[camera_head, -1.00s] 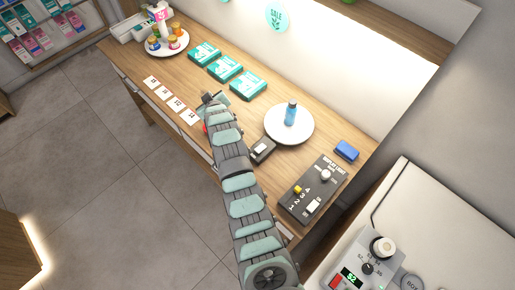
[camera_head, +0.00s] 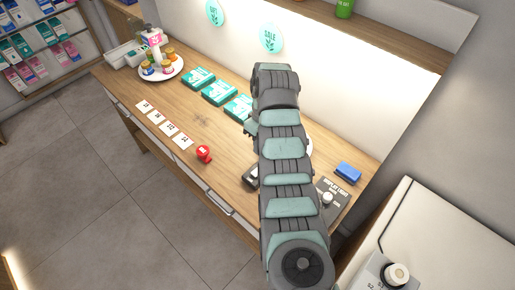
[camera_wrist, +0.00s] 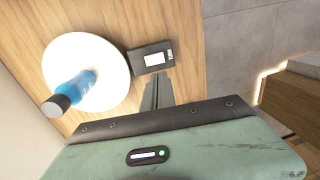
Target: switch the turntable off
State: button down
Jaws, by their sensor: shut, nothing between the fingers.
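The turntable, a white round disc (camera_wrist: 105,62), carries a blue bottle with a dark cap (camera_wrist: 78,90) in the wrist view. In the head view only a sliver of the disc (camera_head: 309,146) shows beside my arm. A small dark switch box (camera_wrist: 137,63) with a white rocker (camera_wrist: 154,59) lies right by the disc. The box also shows partly in the head view (camera_head: 250,176). My gripper (camera_wrist: 159,78) is shut and empty, its fingertips near the box's edge in the wrist view. I cannot tell whether they touch it. My arm hides the gripper in the head view.
A red knob (camera_head: 204,153) and white cards (camera_head: 162,123) lie along the counter's front. Teal boxes (camera_head: 219,92) stand behind. A round white stand (camera_head: 160,70) with jars is at far left. A dark control panel (camera_head: 334,195) and blue block (camera_head: 347,172) are at right.

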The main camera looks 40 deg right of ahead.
send_over(255, 172)
jog(key=f, duration=0.9)
jog(key=shift+d+f+p, duration=0.2)
jog(key=shift+d+p, duration=0.05)
jog(key=shift+p, duration=0.15)
jog(key=shift+a+f+b, duration=0.1)
jog(key=shift+f+b, duration=0.3)
jog(key=shift+f, duration=0.55)
